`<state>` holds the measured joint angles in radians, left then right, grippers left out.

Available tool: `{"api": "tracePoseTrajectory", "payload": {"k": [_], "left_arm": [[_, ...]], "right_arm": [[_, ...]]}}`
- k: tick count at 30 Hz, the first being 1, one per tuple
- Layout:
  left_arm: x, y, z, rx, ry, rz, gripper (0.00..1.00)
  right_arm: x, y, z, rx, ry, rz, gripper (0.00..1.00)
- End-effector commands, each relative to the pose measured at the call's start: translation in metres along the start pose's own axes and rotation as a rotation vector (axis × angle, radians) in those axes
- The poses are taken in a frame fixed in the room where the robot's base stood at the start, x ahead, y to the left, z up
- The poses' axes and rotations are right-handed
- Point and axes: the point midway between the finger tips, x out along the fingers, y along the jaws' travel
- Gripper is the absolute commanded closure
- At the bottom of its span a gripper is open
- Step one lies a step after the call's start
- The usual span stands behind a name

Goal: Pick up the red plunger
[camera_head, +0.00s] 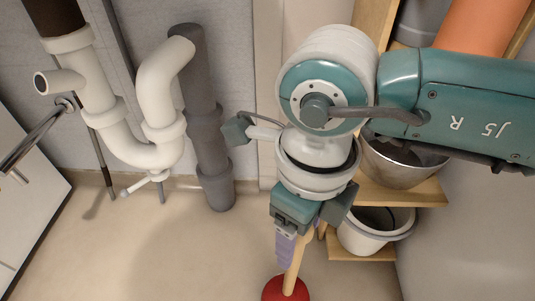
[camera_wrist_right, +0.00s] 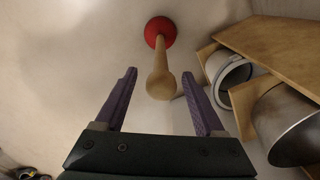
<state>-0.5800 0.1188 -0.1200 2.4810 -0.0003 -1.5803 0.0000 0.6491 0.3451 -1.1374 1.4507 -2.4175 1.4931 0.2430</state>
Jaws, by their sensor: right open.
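The red plunger has a red cup (camera_head: 285,289) on the floor and a pale wooden handle (camera_head: 294,262) standing up from it, at the bottom of the head view. My right gripper (camera_head: 286,246) points down beside the handle's upper part. In the right wrist view, the plunger handle (camera_wrist_right: 160,82) points toward the camera, with the red cup (camera_wrist_right: 160,32) beyond it. My right gripper's purple fingers (camera_wrist_right: 163,98) are apart, with the handle's end in line with the gap between them. The handle is not gripped. My left gripper is not in view.
A wooden shelf (camera_head: 412,190) at the right holds a metal bowl (camera_head: 405,165) and a white bucket (camera_head: 372,238) lower down. White drain pipes (camera_head: 150,135) and a grey pipe (camera_head: 210,150) stand at the left. The floor (camera_head: 150,240) left of the plunger is clear.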

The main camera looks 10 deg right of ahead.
Motion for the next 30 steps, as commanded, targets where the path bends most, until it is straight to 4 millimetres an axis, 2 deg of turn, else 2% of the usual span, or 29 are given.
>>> {"api": "tracePoseTrajectory", "payload": {"k": [1, 5, 13, 21, 30], "left_arm": [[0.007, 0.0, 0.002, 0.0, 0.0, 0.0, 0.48], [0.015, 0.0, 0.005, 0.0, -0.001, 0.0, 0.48], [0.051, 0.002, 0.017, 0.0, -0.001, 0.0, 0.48], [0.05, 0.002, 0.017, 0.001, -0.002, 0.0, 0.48], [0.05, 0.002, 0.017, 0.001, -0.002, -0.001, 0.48]], "right_arm": [[0.008, 0.0, 0.0, 0.0, -0.001, 0.001, 0.29], [0.017, 0.001, 0.001, 0.0, -0.002, 0.002, 0.29], [0.056, 0.002, 0.002, 0.0, -0.002, 0.003, 0.29], [0.056, 0.001, 0.002, 0.0, -0.002, 0.003, 0.29], [0.056, 0.001, 0.002, 0.0, -0.002, 0.003, 0.61]]}}
